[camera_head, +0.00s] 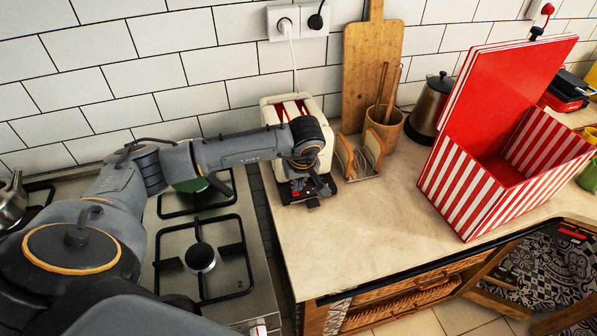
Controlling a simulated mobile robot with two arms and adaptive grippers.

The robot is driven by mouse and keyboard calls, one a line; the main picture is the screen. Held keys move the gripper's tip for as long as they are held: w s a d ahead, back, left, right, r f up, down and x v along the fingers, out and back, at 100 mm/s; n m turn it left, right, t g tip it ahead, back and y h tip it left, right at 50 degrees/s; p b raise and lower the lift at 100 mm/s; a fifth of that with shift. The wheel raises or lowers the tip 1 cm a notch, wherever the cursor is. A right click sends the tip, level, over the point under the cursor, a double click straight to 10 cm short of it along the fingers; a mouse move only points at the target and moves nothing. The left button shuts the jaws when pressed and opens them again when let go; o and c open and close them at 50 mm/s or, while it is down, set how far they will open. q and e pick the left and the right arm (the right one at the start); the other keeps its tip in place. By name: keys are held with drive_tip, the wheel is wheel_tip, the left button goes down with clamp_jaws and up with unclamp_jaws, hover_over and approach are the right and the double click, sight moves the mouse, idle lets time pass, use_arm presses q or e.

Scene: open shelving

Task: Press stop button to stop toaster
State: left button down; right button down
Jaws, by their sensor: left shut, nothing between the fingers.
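The cream toaster (288,108) stands on the counter against the tiled wall, with red glowing slots on top. Its plug cord runs up to the wall socket. My left arm reaches in from the left, across the toaster's front. My left gripper (312,198) is shut and empty, pointing down low at the toaster's front side. Whether its fingertips touch the toaster cannot be told. The stop button is not visible; my wrist and gripper cover much of the toaster's front. My right gripper is not in view.
A toast rack (358,160) with bread slices stands just right of the toaster. Behind it are a cutting board (371,62) and a wooden utensil cup (385,128). A kettle (431,104) and a red-striped box (485,190) stand further right. The front counter is clear.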

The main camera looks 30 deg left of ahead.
sight(295, 193)
use_arm(q)
drive_tip(key=shift+x, duration=0.95)
drive_tip(key=shift+w+f, duration=0.15)
drive_tip(key=shift+f, duration=0.2)
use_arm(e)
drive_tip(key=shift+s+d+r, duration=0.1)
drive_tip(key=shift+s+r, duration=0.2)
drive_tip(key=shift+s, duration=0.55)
